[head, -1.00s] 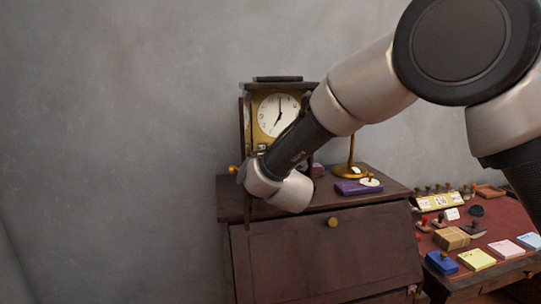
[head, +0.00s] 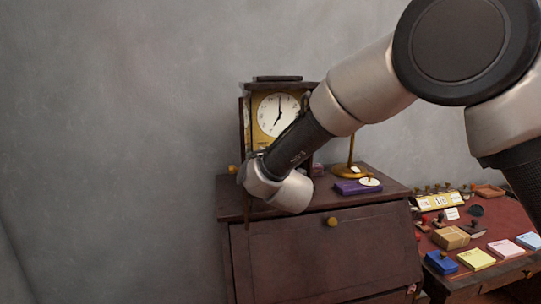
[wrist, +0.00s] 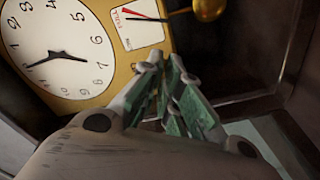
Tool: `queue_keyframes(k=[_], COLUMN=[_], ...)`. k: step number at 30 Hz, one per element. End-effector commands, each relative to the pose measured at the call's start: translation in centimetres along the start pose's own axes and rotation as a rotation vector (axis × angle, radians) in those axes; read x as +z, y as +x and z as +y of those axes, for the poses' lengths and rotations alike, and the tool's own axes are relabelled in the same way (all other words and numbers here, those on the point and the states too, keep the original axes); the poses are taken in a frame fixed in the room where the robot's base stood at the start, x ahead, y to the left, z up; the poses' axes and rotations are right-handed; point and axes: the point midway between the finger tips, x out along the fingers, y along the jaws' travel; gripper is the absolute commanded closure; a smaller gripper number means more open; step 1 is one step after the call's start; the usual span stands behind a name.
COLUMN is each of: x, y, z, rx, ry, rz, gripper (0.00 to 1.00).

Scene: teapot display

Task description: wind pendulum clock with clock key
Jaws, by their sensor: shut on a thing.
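The pendulum clock (head: 279,115) stands on the dark wooden cabinet, its white dial (wrist: 62,45) and brass-coloured plate (wrist: 122,72) showing large in the wrist view. A small white panel with red marks (wrist: 138,22) is set in the plate. The round brass pendulum bob (wrist: 208,8) shows at the top of the wrist view. My gripper (wrist: 168,68) is shut on the clock key, with its fingertips close to the plate beside the dial. The key is almost wholly hidden between the fingers. In the head view my wrist hides the gripper and the clock's lower part.
The cabinet top (head: 312,204) holds a purple box (head: 352,188) and a brass stand (head: 350,168) right of the clock. A lower desk at right carries a calendar (head: 438,201), a brown parcel (head: 451,238) and coloured pads. The wall left of the clock is bare.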

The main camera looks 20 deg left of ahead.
Motion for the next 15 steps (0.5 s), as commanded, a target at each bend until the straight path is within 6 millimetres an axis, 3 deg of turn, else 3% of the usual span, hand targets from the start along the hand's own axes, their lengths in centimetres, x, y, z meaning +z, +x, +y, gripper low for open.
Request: queue_keyframes(k=[15], x=[-0.17], y=[0.12], z=[0.58], rx=[0.011], ry=[0.493], rz=[0.006], gripper=[1.00])
